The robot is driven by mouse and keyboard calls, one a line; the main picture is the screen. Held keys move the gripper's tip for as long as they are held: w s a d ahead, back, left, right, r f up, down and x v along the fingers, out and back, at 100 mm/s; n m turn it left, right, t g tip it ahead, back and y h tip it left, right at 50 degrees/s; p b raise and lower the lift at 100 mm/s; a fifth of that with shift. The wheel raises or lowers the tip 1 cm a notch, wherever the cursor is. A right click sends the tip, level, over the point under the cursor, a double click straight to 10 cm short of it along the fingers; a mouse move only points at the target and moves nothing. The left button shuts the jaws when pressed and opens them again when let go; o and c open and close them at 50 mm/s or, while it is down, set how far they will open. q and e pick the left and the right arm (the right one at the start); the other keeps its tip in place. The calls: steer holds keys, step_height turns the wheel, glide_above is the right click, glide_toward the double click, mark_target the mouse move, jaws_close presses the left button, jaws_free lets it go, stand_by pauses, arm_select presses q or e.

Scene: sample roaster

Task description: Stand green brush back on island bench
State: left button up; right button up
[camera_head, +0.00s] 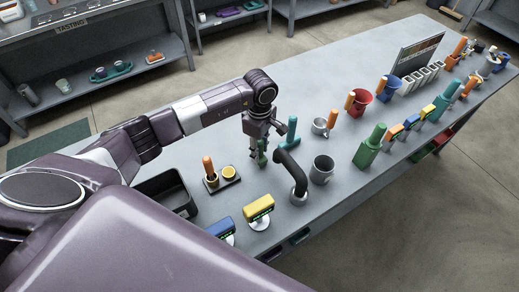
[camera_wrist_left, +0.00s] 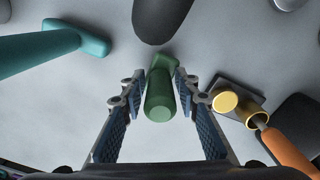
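The green brush (camera_head: 262,157) stands on the grey island bench (camera_head: 330,75), mostly upright, with its handle up. My left gripper (camera_head: 262,141) is above it, pointing down. In the left wrist view, the green brush (camera_wrist_left: 160,98) lies between the two fingers of my left gripper (camera_wrist_left: 160,85), its handle end towards the camera. The fingers are apart, with a narrow gap showing on the left side; contact on the right side is hard to tell. My right gripper is not in view.
A teal brush (camera_head: 290,131) stands close by on the right. A dark curved spout (camera_head: 291,170) and a grey cup (camera_head: 322,169) are nearer. A small tray (camera_head: 229,184) with an orange-handled tool and a black bin (camera_head: 165,190) are to the left. The bench behind is clear.

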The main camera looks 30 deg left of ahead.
arm_select(q)
steer(key=shift+o, duration=0.5)
steer(key=shift+r+p, duration=0.25)
steer(key=shift+p, duration=0.05)
step_height(320, 180, up, 10)
steer(key=b, duration=0.4)
steer(key=shift+r, duration=0.95)
